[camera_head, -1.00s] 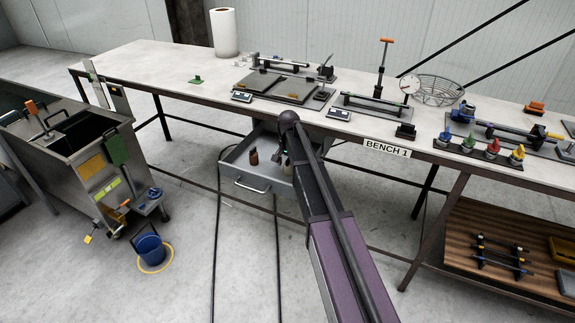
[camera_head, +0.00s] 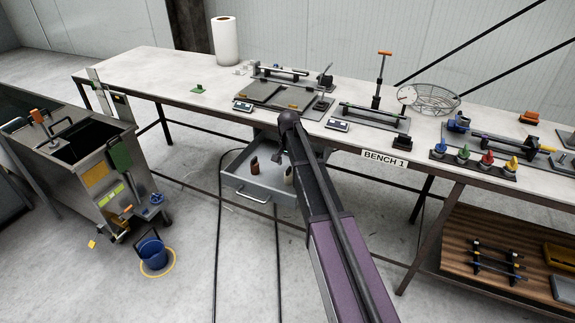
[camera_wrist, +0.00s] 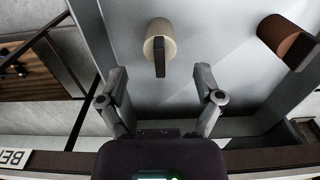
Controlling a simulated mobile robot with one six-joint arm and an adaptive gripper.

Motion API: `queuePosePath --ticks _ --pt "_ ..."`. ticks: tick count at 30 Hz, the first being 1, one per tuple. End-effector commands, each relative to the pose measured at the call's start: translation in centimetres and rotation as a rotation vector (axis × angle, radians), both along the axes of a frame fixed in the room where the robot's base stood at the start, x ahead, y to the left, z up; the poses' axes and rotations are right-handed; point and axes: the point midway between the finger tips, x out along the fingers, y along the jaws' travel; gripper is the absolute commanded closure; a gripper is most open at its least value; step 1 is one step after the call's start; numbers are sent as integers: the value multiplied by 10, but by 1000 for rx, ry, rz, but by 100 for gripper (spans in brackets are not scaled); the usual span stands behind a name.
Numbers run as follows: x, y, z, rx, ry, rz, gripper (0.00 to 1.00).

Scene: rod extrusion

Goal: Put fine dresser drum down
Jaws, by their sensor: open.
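A cream drum (camera_wrist: 157,46) with a dark handle stands in the open drawer, and it also shows in the head view (camera_head: 288,175). A brown drum (camera_wrist: 284,38) stands apart from it, to the right in the wrist view and to the left in the head view (camera_head: 254,166). I cannot tell from looks alone which grade each is. My gripper (camera_wrist: 160,75) is open and empty, its fingers spread either side of the cream drum's handle line but short of it. In the head view my arm partly covers the gripper and the drawer's right side.
The grey drawer (camera_head: 266,202) hangs open under the bench (camera_head: 150,70). A steel cart (camera_head: 75,160) and a blue bucket (camera_head: 151,253) stand at left.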

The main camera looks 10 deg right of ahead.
Motion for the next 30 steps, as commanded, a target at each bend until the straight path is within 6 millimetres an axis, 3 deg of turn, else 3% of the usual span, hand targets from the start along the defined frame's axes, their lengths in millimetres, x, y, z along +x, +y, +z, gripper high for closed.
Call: queuePosePath --ticks 18,30 --pt "0 0 55 0 0 -1 15" --pt "0 -1 74 0 0 -1 15"
